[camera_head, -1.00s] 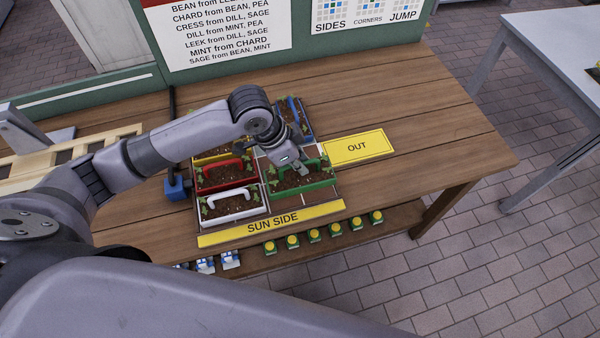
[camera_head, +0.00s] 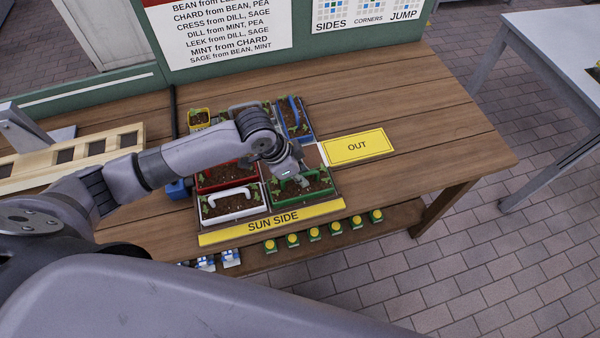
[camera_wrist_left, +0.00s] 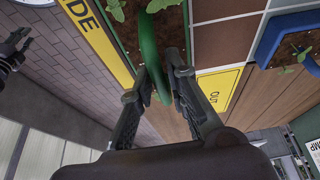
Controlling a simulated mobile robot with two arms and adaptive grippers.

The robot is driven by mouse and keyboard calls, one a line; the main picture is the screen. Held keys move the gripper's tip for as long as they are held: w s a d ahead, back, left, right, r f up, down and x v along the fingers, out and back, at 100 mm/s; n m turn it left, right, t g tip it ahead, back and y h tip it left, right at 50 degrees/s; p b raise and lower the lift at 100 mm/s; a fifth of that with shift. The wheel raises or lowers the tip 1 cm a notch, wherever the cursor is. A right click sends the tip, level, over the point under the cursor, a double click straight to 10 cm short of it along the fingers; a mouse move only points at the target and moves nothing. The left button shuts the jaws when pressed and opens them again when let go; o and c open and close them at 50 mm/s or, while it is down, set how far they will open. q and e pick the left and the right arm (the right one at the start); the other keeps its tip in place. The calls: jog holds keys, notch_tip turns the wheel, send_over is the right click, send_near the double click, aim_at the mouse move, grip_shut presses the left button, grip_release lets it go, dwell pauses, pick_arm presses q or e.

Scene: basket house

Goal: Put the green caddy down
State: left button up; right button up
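The green caddy (camera_head: 325,194), with soil, seedlings and an arched handle, is in the front right place of the block of caddies, behind the yellow SUN SIDE strip (camera_head: 272,222). It looks level and low, in line with the white caddy; its underside is hidden. My left gripper (camera_head: 290,178) is over it. In the left wrist view, the green handle (camera_wrist_left: 148,45) runs between the fingers of my left gripper (camera_wrist_left: 160,75), which look closed on it. My right gripper (camera_wrist_left: 16,44) shows small at the left wrist view's edge, its fingers apart and empty.
The white caddy (camera_head: 230,216) stands close on the left, the red caddy (camera_head: 205,186) behind it. A blue caddy (camera_head: 306,133) is at the back right, a yellow one (camera_head: 199,118) at the back left. The yellow OUT plate (camera_head: 358,147) lies right; bare wooden table (camera_head: 440,130) surrounds it.

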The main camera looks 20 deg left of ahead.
pick_arm(q)
jog(key=shift+o, duration=1.1)
jog(key=shift+r, duration=0.2)
jog(key=v, duration=1)
jog(key=shift+s+a+r+b, duration=0.1)
jog(key=shift+r+b, duration=0.1)
jog(key=shift+b, duration=0.2)
jog(key=shift+v, duration=0.75)
jog(key=shift+f, duration=0.1)
